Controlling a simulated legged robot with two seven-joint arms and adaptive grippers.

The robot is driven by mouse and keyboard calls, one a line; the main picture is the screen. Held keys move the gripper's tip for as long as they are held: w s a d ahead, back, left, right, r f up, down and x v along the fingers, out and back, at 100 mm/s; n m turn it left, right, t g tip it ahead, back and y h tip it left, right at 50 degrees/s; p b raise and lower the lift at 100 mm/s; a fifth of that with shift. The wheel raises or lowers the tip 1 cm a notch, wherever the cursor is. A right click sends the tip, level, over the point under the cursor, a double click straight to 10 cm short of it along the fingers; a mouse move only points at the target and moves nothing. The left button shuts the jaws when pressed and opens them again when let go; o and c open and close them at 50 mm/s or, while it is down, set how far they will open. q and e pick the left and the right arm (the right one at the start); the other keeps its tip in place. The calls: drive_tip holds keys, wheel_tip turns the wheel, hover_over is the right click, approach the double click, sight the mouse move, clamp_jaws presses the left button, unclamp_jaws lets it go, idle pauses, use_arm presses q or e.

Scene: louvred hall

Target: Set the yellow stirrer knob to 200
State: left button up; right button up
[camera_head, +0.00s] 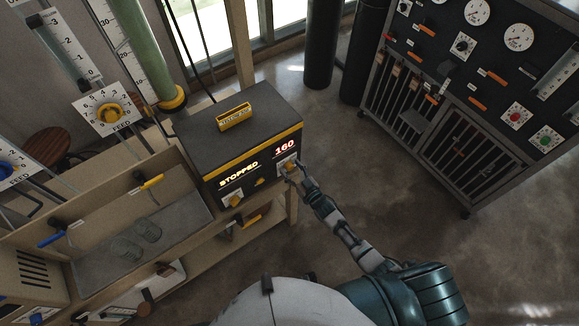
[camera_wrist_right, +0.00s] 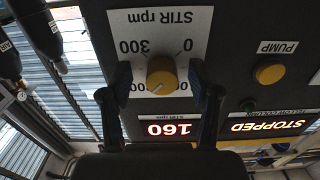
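The yellow stirrer knob (camera_wrist_right: 162,75) sits on a white plate marked "STIR rpm" in the right wrist view, upside down there. The red display (camera_wrist_right: 168,128) beside the knob reads 160; it also shows in the head view (camera_head: 284,146). My right gripper (camera_wrist_right: 160,72) has one finger on each side of the knob, with a visible gap on both sides, so it looks open. In the head view my right gripper (camera_head: 292,169) is at the front of the dark control box (camera_head: 262,122) and partly hides the knob. My left gripper is not in view.
A lit "STOPPED" display (camera_head: 239,175) and a yellow PUMP button (camera_wrist_right: 270,70) are on the same panel. A bench with glassware (camera_head: 147,229) stands left. A dark cabinet with gauges (camera_head: 463,100) stands right. The floor between is clear.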

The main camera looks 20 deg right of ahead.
drive_tip(key=shift+r, duration=0.1)
drive_tip(key=p+v, duration=0.3)
drive_tip(key=v, duration=0.4)
